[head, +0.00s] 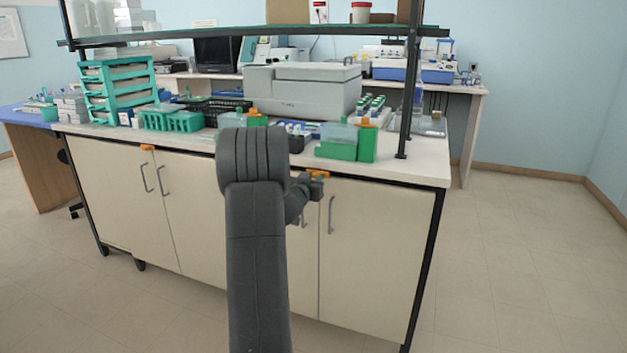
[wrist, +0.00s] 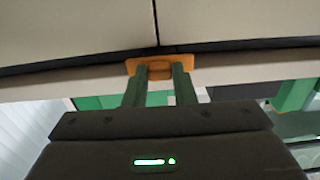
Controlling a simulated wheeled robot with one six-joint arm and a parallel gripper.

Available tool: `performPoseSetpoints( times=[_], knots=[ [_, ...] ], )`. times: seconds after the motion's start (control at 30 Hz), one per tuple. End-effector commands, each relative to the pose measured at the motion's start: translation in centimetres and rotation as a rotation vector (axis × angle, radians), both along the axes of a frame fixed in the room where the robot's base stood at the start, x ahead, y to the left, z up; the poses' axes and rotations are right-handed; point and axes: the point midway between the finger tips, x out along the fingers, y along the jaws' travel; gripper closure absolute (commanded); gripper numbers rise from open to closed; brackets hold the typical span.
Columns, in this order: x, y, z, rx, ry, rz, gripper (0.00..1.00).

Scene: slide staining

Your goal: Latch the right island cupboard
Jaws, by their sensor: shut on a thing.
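The right island cupboard has two cream doors (head: 366,240) with grey upright handles, and both look closed. Its orange latch (head: 319,173) sits at the top edge, over the seam between the doors. In the wrist view the latch (wrist: 160,64) shows as a wide bar with a raised middle part, lying along the dark top edge at the seam. My gripper (head: 313,183) is at this latch. In the wrist view its two green fingers (wrist: 160,76) are shut on the middle part of the latch. My arm hides part of the left door in the head view.
The left island cupboard (head: 115,190) has its own orange latch (head: 147,147). The island top (head: 415,168) carries a green rack, trays, a grey machine and green boxes near its front edge, above my gripper. Floor (head: 520,260) to the right is clear.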

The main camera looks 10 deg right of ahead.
Motion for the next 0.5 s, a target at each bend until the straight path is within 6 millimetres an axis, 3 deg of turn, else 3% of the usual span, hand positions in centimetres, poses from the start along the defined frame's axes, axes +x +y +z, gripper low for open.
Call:
performPoseSetpoints(
  times=[0.5],
  knots=[
    [-0.02, -0.02, -0.16, 0.274, -0.186, 0.0, 0.99]
  ],
)
